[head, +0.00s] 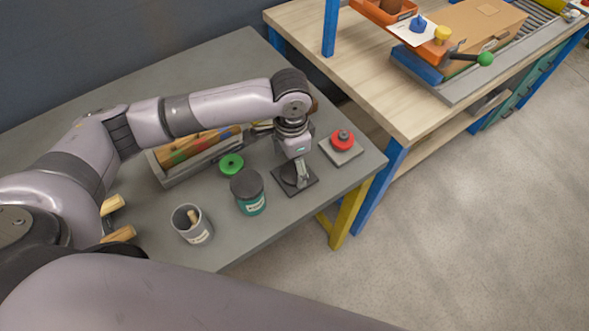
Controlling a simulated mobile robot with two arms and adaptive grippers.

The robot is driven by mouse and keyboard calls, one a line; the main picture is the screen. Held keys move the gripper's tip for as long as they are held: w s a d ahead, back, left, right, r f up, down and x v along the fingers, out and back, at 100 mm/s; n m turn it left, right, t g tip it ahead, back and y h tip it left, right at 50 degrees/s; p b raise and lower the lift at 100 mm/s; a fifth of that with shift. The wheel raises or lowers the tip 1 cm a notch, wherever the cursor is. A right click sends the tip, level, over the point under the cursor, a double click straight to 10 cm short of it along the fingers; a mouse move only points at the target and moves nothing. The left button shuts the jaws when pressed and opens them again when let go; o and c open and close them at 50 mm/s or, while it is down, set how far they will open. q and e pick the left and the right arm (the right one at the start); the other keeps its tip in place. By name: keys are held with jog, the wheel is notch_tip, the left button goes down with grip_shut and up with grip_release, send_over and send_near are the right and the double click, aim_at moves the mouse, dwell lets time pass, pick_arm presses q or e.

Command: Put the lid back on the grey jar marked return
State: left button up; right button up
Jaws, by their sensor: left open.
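The grey jar (193,225) stands open at the table's front, with a pale wooden piece inside. Its label is too small to read. My left gripper (299,180) is open and points down over a dark square plate (308,183), right of the teal jar. A dark grey round shape on that plate is partly hidden by the fingers; I cannot tell whether it is the lid or whether they touch it. The teal jar (252,204) has a dark top. A green round lid-like piece (231,164) lies behind it. My right gripper is out of view.
A red knobbed piece (342,139) sits on a grey plate right of my gripper. A grey tray (178,180) of wooden pieces lies behind the jars. Wooden handles (118,235) lie left of the grey jar. A wooden bench (385,85) stands beyond the table.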

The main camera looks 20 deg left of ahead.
aim_at(294, 173)
pick_arm(q)
jog(key=shift+f, duration=1.4)
jog(key=c, duration=0.8)
jog(key=shift+o, duration=0.2)
